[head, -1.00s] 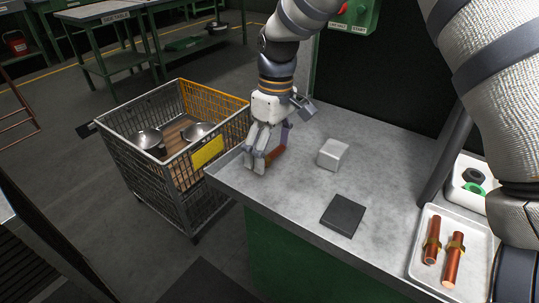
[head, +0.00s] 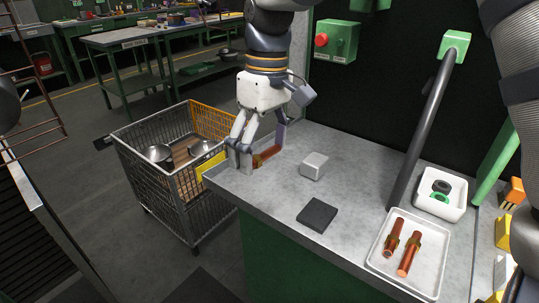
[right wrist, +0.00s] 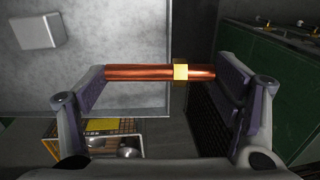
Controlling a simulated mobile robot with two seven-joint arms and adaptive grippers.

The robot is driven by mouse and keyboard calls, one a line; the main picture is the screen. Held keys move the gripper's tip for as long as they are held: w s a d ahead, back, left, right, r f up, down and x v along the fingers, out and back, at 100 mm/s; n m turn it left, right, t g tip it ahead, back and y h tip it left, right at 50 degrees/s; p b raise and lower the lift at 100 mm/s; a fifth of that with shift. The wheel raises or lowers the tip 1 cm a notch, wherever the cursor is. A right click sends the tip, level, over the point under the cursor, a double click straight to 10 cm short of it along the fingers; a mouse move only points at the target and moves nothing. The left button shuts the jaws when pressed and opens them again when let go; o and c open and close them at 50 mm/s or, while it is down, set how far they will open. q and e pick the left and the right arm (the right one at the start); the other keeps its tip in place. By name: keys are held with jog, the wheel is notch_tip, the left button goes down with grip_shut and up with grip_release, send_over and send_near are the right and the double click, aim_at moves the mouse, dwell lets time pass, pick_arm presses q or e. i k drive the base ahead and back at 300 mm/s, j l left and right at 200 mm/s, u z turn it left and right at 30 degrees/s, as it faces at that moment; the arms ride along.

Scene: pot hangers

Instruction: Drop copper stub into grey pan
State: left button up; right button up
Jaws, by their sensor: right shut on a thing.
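My right gripper (head: 258,158) is shut on a copper stub (head: 267,156) at the left edge of the grey worktop. In the right wrist view the stub (right wrist: 140,73) spans between the two finger pads, with a brass-coloured nut near its right end, and crosses above the worktop edge. Two round metallic grey pans, one on the left (head: 158,154) and one on the right (head: 202,149), lie in the wire cart left of the worktop. I cannot tell which is the task's grey pan. A dark round thing (head: 6,102) is cut off at the left picture edge. My left gripper is out of view.
On the worktop are a pale block (head: 314,166), a dark square plate (head: 317,215), a white tray (head: 432,278) with two copper stubs, and a white bin (head: 452,206) with rings. The wire cart (head: 180,205) has an open top. A green control box (head: 336,41) stands behind.

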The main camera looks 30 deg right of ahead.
aim_at(430, 264)
jog(key=z, duration=2.2)
jog(key=j+z, duration=0.1)
jog(key=j, duration=0.5)
